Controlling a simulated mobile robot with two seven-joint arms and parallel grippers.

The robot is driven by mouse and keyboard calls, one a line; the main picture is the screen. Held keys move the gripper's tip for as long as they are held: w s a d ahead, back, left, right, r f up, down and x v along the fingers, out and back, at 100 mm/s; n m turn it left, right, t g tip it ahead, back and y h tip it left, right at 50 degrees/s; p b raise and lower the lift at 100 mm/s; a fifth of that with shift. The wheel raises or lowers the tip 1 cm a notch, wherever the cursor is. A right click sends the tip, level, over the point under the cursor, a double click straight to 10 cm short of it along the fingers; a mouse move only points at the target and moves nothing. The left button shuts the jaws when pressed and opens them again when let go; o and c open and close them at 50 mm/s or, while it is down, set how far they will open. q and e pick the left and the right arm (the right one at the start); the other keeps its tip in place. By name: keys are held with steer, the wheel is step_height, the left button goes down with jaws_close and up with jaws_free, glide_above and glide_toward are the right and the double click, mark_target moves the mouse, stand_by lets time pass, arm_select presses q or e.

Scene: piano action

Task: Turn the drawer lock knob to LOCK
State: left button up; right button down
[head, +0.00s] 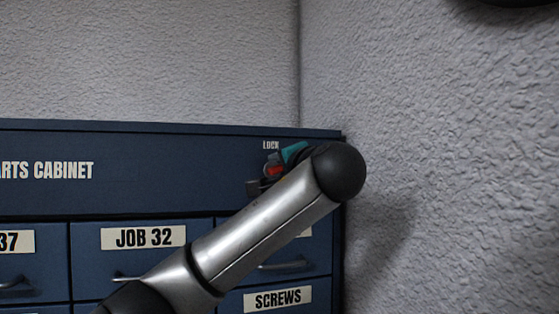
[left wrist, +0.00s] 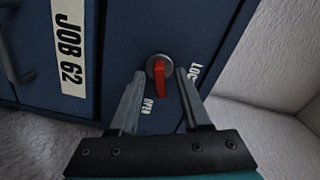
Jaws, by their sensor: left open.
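The lock knob (left wrist: 158,68) is a round grey disc with a red handle on the blue cabinet face. In the left wrist view the handle points down, towards the side where the OPEN label (left wrist: 147,106) sits. The LOCK label (left wrist: 195,72) is to the right of the knob there, and it also shows in the head view (head: 270,146). My left gripper (left wrist: 160,76) is open, with one finger on each side of the knob and visible gaps to the handle. In the head view my left gripper (head: 261,177) is partly hidden behind my own arm. My right gripper is not seen.
A rough grey wall (head: 450,180) stands close at the cabinet's right side.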

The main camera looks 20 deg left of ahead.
arm_select(q)
steer(key=shift+w+a, duration=0.15)
steer(key=shift+w, duration=0.1)
jaws_close()
stand_by(0.5)
